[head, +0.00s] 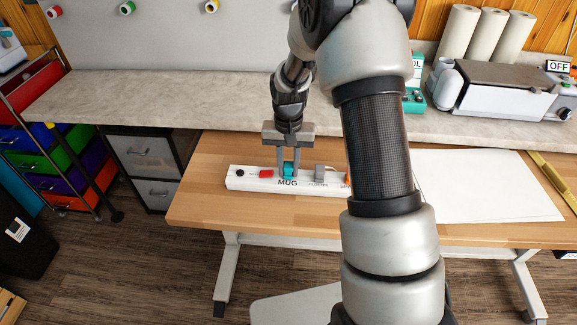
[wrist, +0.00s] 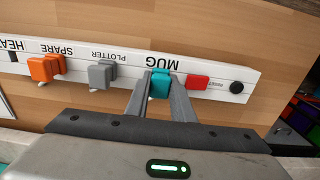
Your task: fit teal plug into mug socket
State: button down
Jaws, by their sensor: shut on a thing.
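The teal plug (head: 288,170) is between the two fingers of my gripper (head: 289,168), at the power strip's MUG label. In the wrist view the teal plug (wrist: 160,84) sits between my gripper's fingertips (wrist: 161,85), over the strip beside the word MUG. My gripper is shut on it from above. The white power strip (head: 306,189) lies on the wooden table; it also spans the wrist view (wrist: 125,72). The mug socket itself is hidden under the plug and fingers. I cannot tell how deep the plug sits in it.
A red switch (wrist: 197,82) and a black round button (wrist: 237,87) are on one side of the plug. A grey plug (wrist: 101,74) at PLOTTER and an orange plug (wrist: 46,68) at SPARE are on the other. A white sheet (head: 480,185) covers the table's right.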

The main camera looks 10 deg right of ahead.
jog(key=shift+s+f+b, duration=0.1)
jog(key=shift+f+b, duration=0.2)
jog(key=shift+f, duration=0.2)
dwell(1.2)
jog(key=c, duration=1.4)
grip_release()
jog(key=shift+c, duration=0.2)
jog(key=shift+r, duration=0.1)
jog(key=o, duration=0.5)
jog(key=shift+c, duration=0.2)
jog(key=shift+r, duration=0.15)
jog(key=shift+r+p, duration=2.4)
jog(key=shift+r, duration=1)
